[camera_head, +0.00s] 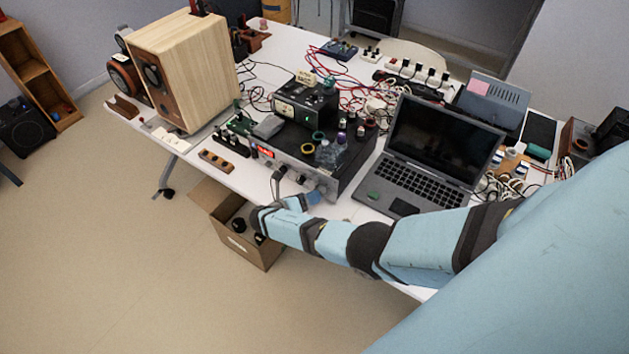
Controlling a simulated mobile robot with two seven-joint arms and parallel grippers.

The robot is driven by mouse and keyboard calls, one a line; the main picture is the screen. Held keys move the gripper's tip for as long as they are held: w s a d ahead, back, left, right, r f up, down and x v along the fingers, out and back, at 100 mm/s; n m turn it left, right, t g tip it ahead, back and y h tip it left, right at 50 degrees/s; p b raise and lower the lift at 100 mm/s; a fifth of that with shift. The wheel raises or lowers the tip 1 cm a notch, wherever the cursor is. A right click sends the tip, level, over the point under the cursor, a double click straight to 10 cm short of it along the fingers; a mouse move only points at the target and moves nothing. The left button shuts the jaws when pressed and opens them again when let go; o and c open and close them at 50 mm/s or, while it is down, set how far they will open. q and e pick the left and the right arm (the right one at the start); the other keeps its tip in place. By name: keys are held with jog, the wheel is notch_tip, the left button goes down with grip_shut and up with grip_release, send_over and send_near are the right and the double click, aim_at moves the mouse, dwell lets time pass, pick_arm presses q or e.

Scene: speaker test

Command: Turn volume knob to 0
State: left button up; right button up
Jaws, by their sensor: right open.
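A black and silver amplifier (305,150) with a red lit display (264,152) stands near the front edge of the white table. Its front panel has small knobs and plugged-in cables; I cannot tell which knob is the volume knob or where it points. My right arm comes in from the right, across the front of the table. My right gripper (306,199) is open, close in front of the lower right part of the panel. The wrist and gripper hide part of that corner, and I cannot tell whether the fingers touch a knob. My left gripper is not in view.
A laptop (435,160) stands open right of the amplifier. A wooden speaker (185,70) stands at the table's left. Bottles (329,153), tape rolls and a meter box (306,104) sit on the amplifier. A cardboard box (240,240) is on the floor below. Loose cables cover the table's back.

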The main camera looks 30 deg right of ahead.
jog(key=v, duration=1)
jog(key=shift+a, duration=0.2)
jog(key=shift+s+r, duration=0.1)
jog(key=s+a+f+m+t+y, duration=0.1)
jog(key=s+a+f+m+y, duration=0.1)
jog(key=s+f+m+y, duration=0.5)
jog(key=s+a+f+m+t+y, duration=0.2)
jog(key=s+f+m+y, duration=0.25)
jog(key=s, duration=0.55)
jog(key=s+r+m+t+y, duration=0.3)
jog(key=s+r+m, duration=0.1)
jog(key=r+m, duration=0.3)
jog(key=s+d+r+m+t+y, duration=0.1)
jog(key=s+r+m+t+y, duration=0.2)
jog(key=r, duration=0.7)
jog(key=s+m, duration=0.2)
jog(key=m, duration=0.2)
jog(key=shift+d+r, duration=0.15)
jog(key=shift+r, duration=0.2)
jog(key=shift+w+y, duration=0.1)
jog(key=shift+y, duration=0.15)
